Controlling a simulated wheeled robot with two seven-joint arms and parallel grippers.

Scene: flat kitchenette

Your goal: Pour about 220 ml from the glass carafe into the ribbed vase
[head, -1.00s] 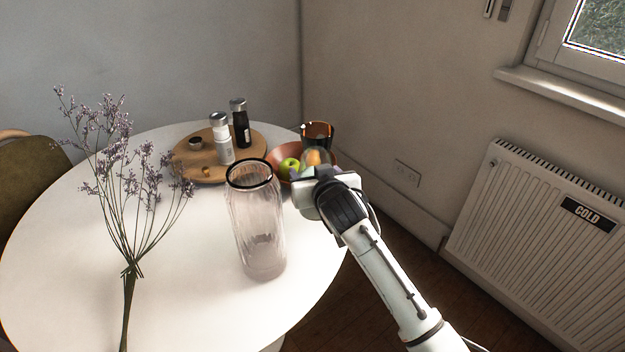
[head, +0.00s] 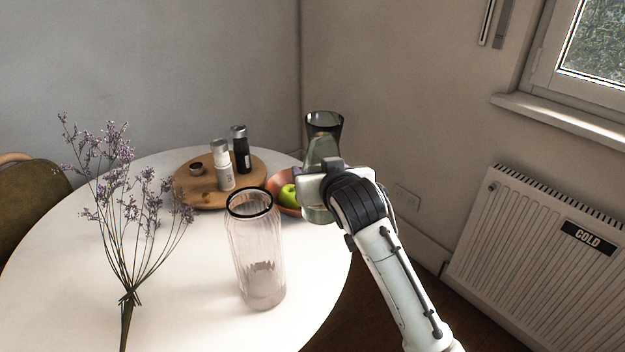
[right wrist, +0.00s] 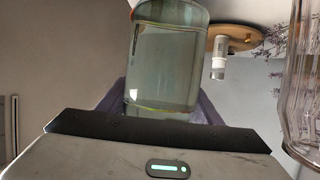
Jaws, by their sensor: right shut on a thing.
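The glass carafe (head: 321,152) is held upright by my right gripper (head: 318,185), beside and to the right of the vase. Its dark flared rim stands above the gripper. In the right wrist view the carafe (right wrist: 165,55) shows clear, greenish liquid inside, and the gripper (right wrist: 165,112) is shut around it. The ribbed vase (head: 258,250) is tall, clear and pinkish with a dark rim, and stands upright on the table. It also shows at the right edge of the right wrist view (right wrist: 302,90). The carafe and vase are apart. My left gripper is out of view.
A round white table (head: 190,290) carries a wooden board (head: 190,200) with a white bottle (head: 222,168), a dark bottle (head: 241,150) and a small cup. A fruit bowl (head: 276,187) sits behind the vase. Dried purple flowers (head: 125,240) are at left.

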